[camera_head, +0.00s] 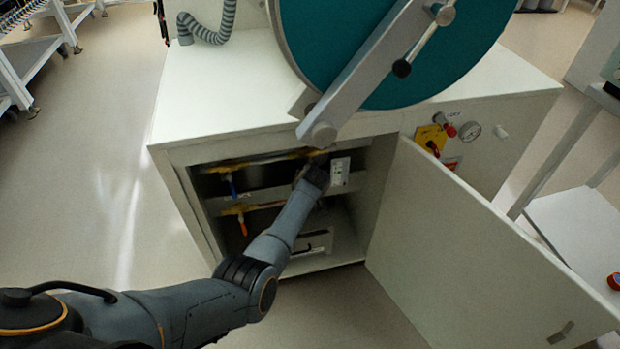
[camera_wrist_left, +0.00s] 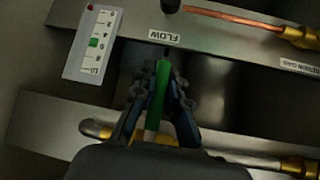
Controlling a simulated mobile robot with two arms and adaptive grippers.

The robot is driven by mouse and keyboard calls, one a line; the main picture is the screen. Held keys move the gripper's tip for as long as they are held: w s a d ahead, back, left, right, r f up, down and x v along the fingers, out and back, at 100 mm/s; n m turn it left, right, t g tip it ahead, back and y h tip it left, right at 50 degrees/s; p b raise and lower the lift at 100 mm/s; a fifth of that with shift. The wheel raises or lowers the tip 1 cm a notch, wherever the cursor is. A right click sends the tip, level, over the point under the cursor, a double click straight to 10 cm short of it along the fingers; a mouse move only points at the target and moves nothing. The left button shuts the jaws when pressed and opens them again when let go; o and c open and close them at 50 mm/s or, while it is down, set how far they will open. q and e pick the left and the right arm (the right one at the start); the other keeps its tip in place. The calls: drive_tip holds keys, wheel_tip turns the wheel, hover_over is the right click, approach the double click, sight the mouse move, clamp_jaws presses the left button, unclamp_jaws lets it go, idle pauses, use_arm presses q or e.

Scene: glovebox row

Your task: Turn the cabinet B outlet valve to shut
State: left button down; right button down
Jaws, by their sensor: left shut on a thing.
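My left gripper (camera_head: 314,172) reaches into the open cabinet below the big teal round door. In the left wrist view its fingers (camera_wrist_left: 160,80) are shut on a green handle (camera_wrist_left: 160,95), one finger on each side. Inside the cabinet, a blue lever (camera_head: 231,186) and an orange lever (camera_head: 241,226) hang from yellow fittings on the left. No cabinet letter is readable. My right gripper is out of view.
The cabinet door (camera_head: 470,250) stands open on the right. A white indicator plate (camera_head: 340,172) is close beside my gripper; it also shows in the left wrist view (camera_wrist_left: 93,42). A copper pipe (camera_wrist_left: 235,15) is near.

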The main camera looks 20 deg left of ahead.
use_arm(q)
drive_tip(key=c, duration=1.3)
unclamp_jaws()
drive_tip(key=shift+c, duration=0.2)
drive_tip(key=shift+s, duration=0.1)
drive_tip(key=v, duration=0.7)
drive_tip(key=shift+s, duration=0.15)
